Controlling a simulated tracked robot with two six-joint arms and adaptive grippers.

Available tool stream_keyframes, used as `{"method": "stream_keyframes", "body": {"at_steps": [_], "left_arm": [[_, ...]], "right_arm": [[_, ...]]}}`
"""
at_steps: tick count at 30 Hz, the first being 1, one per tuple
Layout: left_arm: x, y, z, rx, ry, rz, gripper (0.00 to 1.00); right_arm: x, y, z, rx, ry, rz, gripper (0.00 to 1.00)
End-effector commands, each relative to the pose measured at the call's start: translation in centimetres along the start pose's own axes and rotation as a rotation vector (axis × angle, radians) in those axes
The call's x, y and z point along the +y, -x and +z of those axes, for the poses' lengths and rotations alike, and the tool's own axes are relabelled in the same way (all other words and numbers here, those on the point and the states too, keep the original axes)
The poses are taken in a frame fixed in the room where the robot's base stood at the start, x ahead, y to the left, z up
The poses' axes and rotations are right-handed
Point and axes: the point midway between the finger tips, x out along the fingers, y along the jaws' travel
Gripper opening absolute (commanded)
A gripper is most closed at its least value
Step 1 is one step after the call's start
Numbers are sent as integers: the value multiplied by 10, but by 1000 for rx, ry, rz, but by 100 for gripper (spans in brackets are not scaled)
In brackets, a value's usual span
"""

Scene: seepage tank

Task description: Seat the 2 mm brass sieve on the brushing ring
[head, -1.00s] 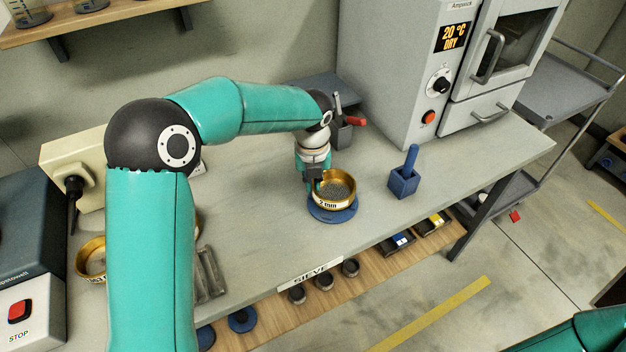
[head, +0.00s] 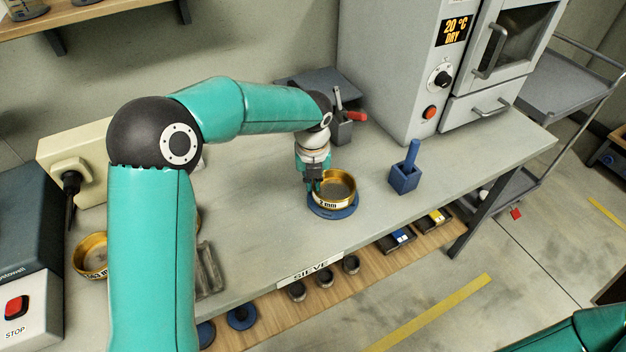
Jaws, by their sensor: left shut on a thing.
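The brass sieve labelled 2 mm (head: 347,199) is at the blue brushing ring (head: 333,212) on the bench. The ring's blue edge shows around and below the sieve's front. I cannot tell whether the sieve rests fully in the ring or is just above it. My left gripper (head: 314,184) comes down at the sieve's left side and is shut on its rim. The gripper's fingertips are partly hidden against the brass wall. My right gripper is out of the picture.
A blue holder with a handle (head: 404,179) stands to the right on the bench. The grey oven (head: 400,80) stands behind it. Another brass sieve (head: 90,262) is at the left, partly behind my arm. The bench's front edge lies close to the ring.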

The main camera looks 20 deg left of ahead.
Motion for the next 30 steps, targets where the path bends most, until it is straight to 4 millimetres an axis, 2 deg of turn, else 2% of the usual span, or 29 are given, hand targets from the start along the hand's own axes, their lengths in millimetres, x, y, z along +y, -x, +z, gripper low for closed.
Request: {"method": "stream_keyframes", "body": {"at_steps": [3,4,9,20,26,30], "left_arm": [[0,-4,0,0,0,0,0],[0,-2,0,-1,0,0,10],[0,-2,0,0,0,0,35],[0,1,0,0,0,0,35],[-1,25,0,-3,0,-2,35],[-1,53,1,-5,0,-3,35]], "right_arm": [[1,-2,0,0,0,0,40],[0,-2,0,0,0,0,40],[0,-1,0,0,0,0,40],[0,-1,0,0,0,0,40],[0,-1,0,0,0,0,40],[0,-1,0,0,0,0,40]]}}
